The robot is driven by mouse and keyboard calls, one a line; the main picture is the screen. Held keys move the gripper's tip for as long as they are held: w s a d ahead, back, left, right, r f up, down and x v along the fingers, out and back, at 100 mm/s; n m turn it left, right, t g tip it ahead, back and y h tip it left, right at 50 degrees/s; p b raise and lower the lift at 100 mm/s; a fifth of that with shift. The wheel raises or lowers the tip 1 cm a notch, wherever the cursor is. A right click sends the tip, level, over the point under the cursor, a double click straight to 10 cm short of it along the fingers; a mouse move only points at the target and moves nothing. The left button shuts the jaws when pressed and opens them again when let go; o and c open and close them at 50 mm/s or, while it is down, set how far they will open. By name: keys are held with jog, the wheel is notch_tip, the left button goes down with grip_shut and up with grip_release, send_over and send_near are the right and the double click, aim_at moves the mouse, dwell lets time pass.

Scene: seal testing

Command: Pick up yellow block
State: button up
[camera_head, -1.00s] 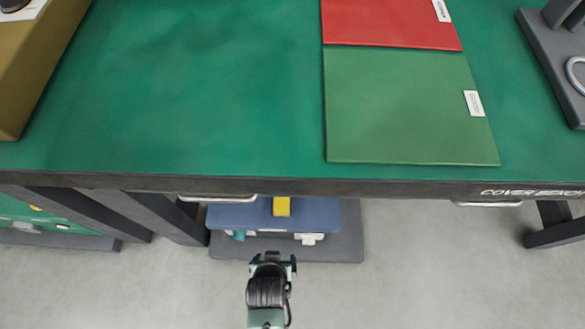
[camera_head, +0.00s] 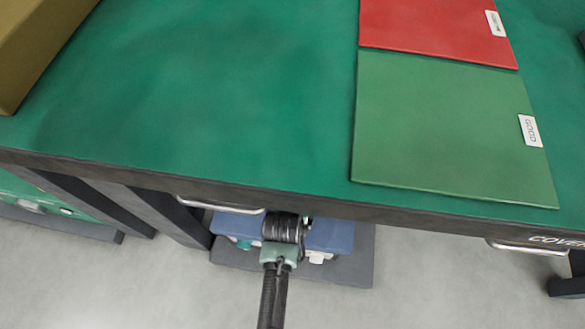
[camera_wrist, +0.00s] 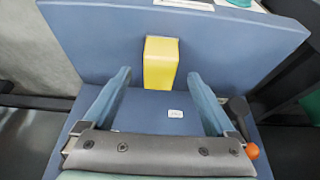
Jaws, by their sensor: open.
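The yellow block (camera_wrist: 160,62) stands upright against a blue panel in the wrist view, ahead of my fingertips and roughly between their lines. My gripper (camera_wrist: 158,82) is open and empty, with one finger to the left and one to the right of the block's line. In the head view my gripper (camera_head: 287,222) reaches to the blue unit (camera_head: 333,236) below the bench edge. The block is hidden there behind my wrist.
The green bench (camera_head: 215,100) overhangs the blue unit. A drawer handle (camera_head: 220,206) juts from its front edge. A small white label (camera_wrist: 175,114) lies on the blue surface between my fingers. An orange knob (camera_wrist: 252,151) is at the lower right. Green (camera_head: 450,130) and red (camera_head: 440,28) mats lie on the bench.

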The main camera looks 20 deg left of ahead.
jog(key=b+x, duration=0.1)
jog(key=x, duration=0.1)
jog(key=b+x, duration=0.2)
jog(key=x, duration=0.1)
jog(key=shift+w+a, duration=0.1)
jog(key=shift+w, duration=0.25)
grip_shut()
